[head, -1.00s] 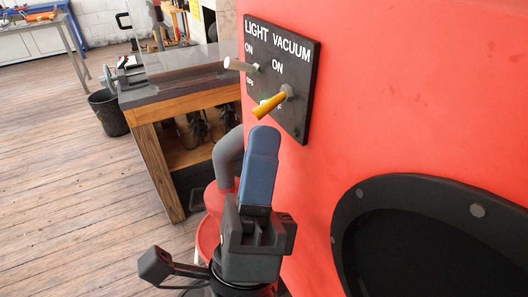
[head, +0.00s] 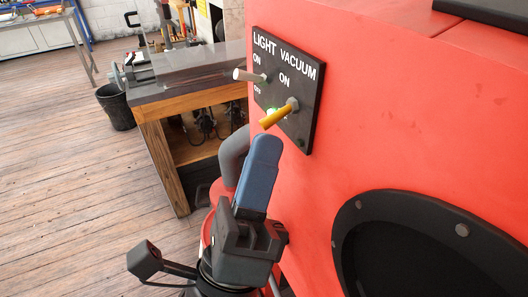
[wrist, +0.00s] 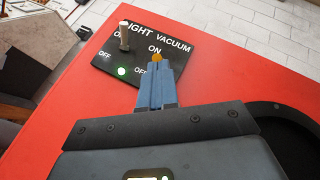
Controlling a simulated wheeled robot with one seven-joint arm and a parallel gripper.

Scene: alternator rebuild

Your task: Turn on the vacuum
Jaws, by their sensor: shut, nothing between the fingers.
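The dark switch panel (head: 309,112) is on the red cabinet, with columns marked LIGHT and VACUUM. The yellow vacuum lever (head: 280,113) sticks out below ON, its free end angled down and left. In the wrist view its yellow tip (wrist: 157,57) shows just beyond my fingertips. My gripper (head: 265,140) is shut and empty, its blue fingers just below the lever. Whether they touch it I cannot tell. In the wrist view my gripper (wrist: 158,68) hides most of the lever and part of the OFF label. A small dark spot (head: 302,142) sits low in the VACUUM column.
The pale light lever (head: 250,76) stands left of the yellow one, with a lit green lamp (wrist: 121,71) below it. A black-rimmed opening (head: 345,215) is in the cabinet at lower right. A workbench (head: 175,95) and a black bin (head: 116,107) stand left; floor there is open.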

